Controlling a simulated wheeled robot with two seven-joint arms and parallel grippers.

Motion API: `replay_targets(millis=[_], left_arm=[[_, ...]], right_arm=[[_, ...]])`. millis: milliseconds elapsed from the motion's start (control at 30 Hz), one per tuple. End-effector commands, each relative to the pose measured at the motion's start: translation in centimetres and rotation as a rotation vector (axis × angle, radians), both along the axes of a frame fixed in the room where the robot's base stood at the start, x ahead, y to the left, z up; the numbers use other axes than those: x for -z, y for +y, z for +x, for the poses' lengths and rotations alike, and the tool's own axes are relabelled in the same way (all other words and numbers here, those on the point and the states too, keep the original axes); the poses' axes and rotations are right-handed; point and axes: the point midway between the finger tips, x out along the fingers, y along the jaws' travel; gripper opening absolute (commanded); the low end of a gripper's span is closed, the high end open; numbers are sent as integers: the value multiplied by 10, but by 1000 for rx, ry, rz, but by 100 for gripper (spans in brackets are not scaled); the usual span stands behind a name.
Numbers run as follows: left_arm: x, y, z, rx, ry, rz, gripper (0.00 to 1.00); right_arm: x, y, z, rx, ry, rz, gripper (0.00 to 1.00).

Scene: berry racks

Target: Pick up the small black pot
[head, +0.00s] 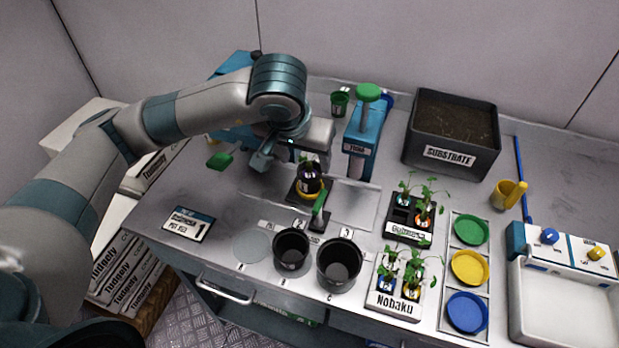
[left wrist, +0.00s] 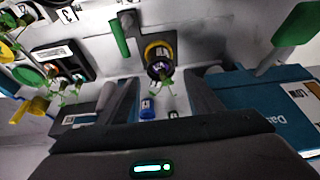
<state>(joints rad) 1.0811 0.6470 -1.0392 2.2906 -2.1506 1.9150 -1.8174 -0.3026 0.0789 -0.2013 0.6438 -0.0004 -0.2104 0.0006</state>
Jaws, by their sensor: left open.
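Two empty black pots stand at the table's front: a smaller one (head: 291,249) near label 2 and a larger one (head: 338,265) near label 3. Another small dark pot (head: 309,184) with a yellow ring sits on a black stand farther back; it also shows in the left wrist view (left wrist: 159,62), with a small sprout. My left gripper (head: 293,163) is open just behind this ringed pot. In the left wrist view its fingers (left wrist: 162,95) point toward that pot, with nothing held. The two front pots are apart from it. My right gripper is not in view.
Seedling trays (head: 393,304), colored dishes (head: 470,267) and a substrate bin (head: 451,154) stand at right. A blue device (head: 366,130) is close to my gripper. An empty round mark (head: 252,245) lies left of the front pots.

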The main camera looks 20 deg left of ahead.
Motion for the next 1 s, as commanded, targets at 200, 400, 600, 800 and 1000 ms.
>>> replay_targets(millis=[200,400,600,800,1000], left_arm=[[29,0,12,-2,5,0,60],[42,0,17,0,1,0,60],[43,0,18,0,0,0,60],[44,0,18,0,2,0,60],[54,0,22,-1,4,1,60]], right_arm=[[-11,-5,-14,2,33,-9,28],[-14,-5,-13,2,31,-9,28],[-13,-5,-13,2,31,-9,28],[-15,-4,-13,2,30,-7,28],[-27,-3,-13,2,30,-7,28]])
